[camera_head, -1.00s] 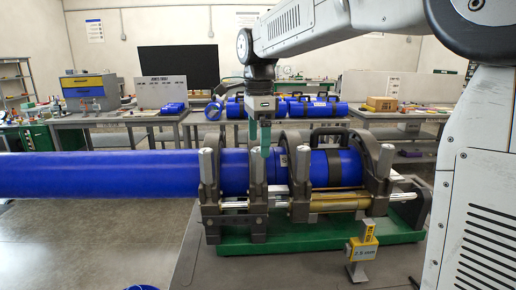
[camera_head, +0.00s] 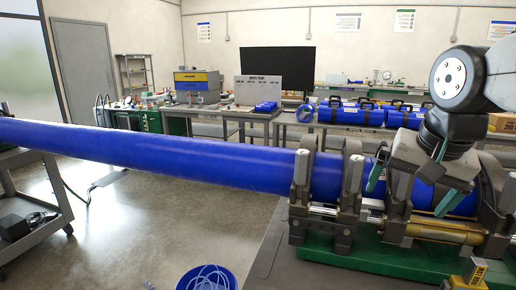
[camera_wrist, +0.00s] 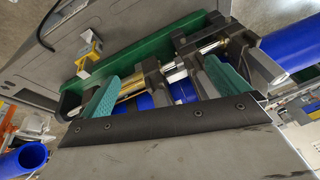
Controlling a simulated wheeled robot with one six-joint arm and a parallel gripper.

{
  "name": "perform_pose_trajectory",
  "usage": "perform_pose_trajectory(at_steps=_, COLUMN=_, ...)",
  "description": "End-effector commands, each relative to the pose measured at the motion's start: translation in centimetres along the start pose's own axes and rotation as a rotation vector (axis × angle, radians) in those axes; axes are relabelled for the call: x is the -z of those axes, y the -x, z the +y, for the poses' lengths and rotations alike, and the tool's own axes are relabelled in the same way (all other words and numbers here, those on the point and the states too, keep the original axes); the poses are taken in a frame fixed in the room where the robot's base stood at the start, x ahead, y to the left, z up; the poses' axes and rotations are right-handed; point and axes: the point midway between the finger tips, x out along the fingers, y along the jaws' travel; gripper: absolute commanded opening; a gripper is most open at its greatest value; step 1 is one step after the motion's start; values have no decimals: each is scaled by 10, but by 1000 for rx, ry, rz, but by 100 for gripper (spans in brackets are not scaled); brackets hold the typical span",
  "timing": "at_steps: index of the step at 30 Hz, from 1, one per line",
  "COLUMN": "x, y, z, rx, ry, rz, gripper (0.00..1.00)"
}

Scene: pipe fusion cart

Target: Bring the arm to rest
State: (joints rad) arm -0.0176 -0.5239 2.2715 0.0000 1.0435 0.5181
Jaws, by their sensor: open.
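My gripper (camera_head: 412,188) is at the right in the head view, tilted, with its two teal fingers spread apart and nothing between them. It appears in front of the clamp unit; its exact distance from it is unclear. In the wrist view my gripper (camera_wrist: 162,88) shows both fingers wide apart, over the clamps. My arm bends down from the upper right. The long blue pipe (camera_head: 200,160) runs from the left into the dark clamps (camera_head: 303,185) of the fusion machine. The machine stands on a green base (camera_head: 390,262). My arm and gripper hide part of its right side.
A yellow-and-grey block (camera_head: 468,276) stands in front of the machine. A blue bucket (camera_head: 207,279) is on the floor below the pipe. A grey cart (camera_head: 40,225) stands at the left. A back table (camera_head: 345,130) bears several blue pipe pieces. Floor at the left centre is clear.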

Motion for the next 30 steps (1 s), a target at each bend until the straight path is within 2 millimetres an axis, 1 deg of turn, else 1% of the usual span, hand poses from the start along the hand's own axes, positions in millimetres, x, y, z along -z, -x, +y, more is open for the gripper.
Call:
perform_pose_trajectory(at_steps=1, x=-12, y=-1, z=8, rx=12, ry=82, rz=26, gripper=100)
perform_pose_trajectory(at_steps=3, x=-24, y=-4, z=16, rx=21, ry=189, rz=53, gripper=100)
perform_pose_trajectory(at_steps=11, x=-58, y=-17, z=38, rx=30, ry=498, rz=143, gripper=100)
perform_pose_trajectory(at_steps=15, x=-89, y=-28, z=56, rx=-10, ry=504, rz=-7, gripper=100)
perform_pose_trajectory(at_steps=18, x=-109, y=-32, z=68, rx=-35, ry=502, rz=-104, gripper=100)
perform_pose_trajectory(at_steps=21, x=-125, y=-34, z=76, rx=-55, ry=500, rz=-179, gripper=100)
perform_pose_trajectory(at_steps=24, x=-134, y=-34, z=82, rx=-67, ry=498, rz=-223, gripper=100)
perform_pose_trajectory(at_steps=30, x=-136, y=-34, z=82, rx=-69, ry=498, rz=-230, gripper=100)
